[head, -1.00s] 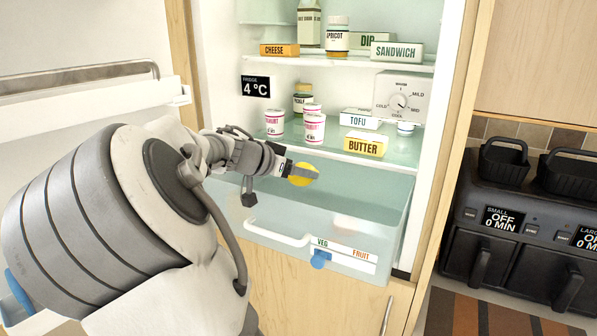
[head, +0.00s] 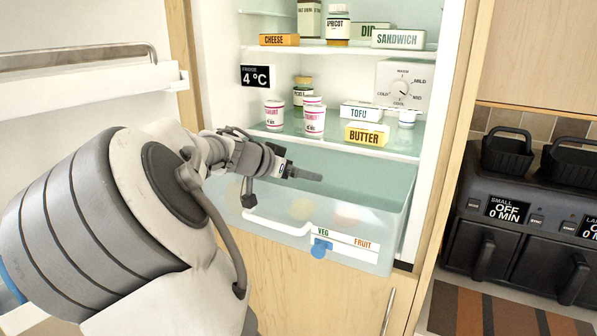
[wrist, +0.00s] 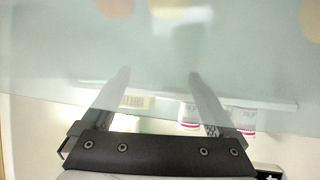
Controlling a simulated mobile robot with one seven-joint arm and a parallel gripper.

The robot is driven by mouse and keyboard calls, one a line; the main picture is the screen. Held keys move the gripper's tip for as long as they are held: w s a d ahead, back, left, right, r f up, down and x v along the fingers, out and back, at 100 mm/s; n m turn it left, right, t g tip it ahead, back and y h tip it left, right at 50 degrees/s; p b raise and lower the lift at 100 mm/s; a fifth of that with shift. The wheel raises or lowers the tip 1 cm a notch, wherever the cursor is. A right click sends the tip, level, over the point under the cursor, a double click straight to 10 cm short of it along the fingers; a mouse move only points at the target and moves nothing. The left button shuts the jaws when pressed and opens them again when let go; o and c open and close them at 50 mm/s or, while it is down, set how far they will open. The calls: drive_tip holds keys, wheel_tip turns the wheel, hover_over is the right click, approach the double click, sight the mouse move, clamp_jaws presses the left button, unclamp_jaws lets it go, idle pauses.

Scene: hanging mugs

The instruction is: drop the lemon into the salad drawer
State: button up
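The salad drawer (head: 385,228) is pulled out at the bottom of the fridge. Its walls are frosted and see-through, and its front carries a VEG/FRUIT label and a blue slider. A blurred yellow shape, seemingly the lemon (head: 302,209), shows through the drawer front, low inside. A yellow shape also shows at the top of the wrist view (wrist: 168,8). My gripper (head: 314,176) is above the drawer, empty. In the wrist view its two fingers (wrist: 158,80) stand apart with nothing between them.
A pinkish shape (head: 346,217) and a faint one at the left also show inside the drawer. Just above, the glass shelf (head: 400,146) holds yogurt pots, a butter box (head: 366,134) and a tofu box. The open fridge door (head: 90,100) is at the left.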

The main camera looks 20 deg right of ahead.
drive_tip(key=v, duration=1.7)
drive_tip(key=shift+s+a+r, duration=0.1)
drive_tip(key=shift+s+r, duration=0.05)
drive_tip(key=shift+r, duration=0.05)
